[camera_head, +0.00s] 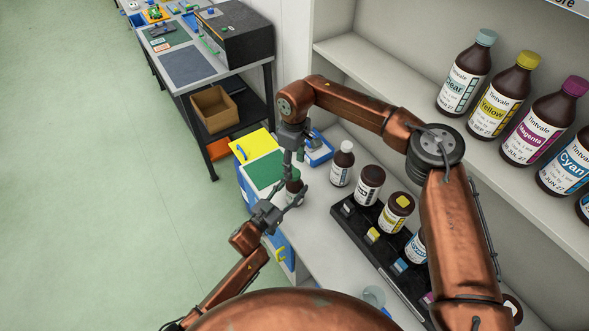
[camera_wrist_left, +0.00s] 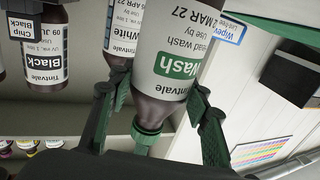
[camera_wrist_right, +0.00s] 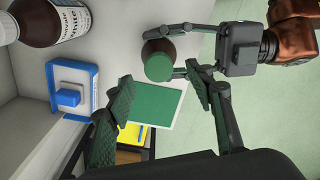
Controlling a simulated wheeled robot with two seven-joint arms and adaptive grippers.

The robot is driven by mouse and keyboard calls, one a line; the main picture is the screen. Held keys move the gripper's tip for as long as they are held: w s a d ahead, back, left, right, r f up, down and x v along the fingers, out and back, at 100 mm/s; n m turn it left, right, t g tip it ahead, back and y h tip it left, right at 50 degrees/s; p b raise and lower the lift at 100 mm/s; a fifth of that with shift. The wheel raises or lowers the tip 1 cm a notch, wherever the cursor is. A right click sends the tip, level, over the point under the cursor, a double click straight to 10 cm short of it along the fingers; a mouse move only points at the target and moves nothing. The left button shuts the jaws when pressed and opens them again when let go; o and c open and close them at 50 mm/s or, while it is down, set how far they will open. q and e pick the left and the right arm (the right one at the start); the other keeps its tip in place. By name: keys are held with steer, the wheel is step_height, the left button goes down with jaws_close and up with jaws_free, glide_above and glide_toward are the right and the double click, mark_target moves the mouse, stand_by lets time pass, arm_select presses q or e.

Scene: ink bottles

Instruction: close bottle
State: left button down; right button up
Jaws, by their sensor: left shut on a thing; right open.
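The brown wash bottle (camera_head: 292,186) has a white and green label, clear in the left wrist view (camera_wrist_left: 170,50). Its green cap (camera_wrist_right: 159,68) sits at its neck, and also shows in the left wrist view (camera_wrist_left: 146,132); how tight it is I cannot tell. My left gripper (camera_head: 287,200) is shut around the bottle's body, with one finger on each side in the left wrist view (camera_wrist_left: 160,95). My right gripper (camera_head: 293,172) points down above the bottle. Its fingers are open and empty in the right wrist view (camera_wrist_right: 160,105), apart from the cap.
A blue tray (camera_head: 320,156) and a white-capped bottle (camera_head: 342,165) stand close to the right. A black rack (camera_head: 365,238) with several ink bottles lies along the counter. A shelf (camera_head: 420,85) holds large bottles above. A green sheet (camera_head: 264,170) lies at the counter's left end.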

step_height(320, 180, up, 9)
steer(key=shift+f, duration=0.2)
arm_select(q)
steer(key=c, duration=1)
jaws_free()
steer(key=v, duration=1.2)
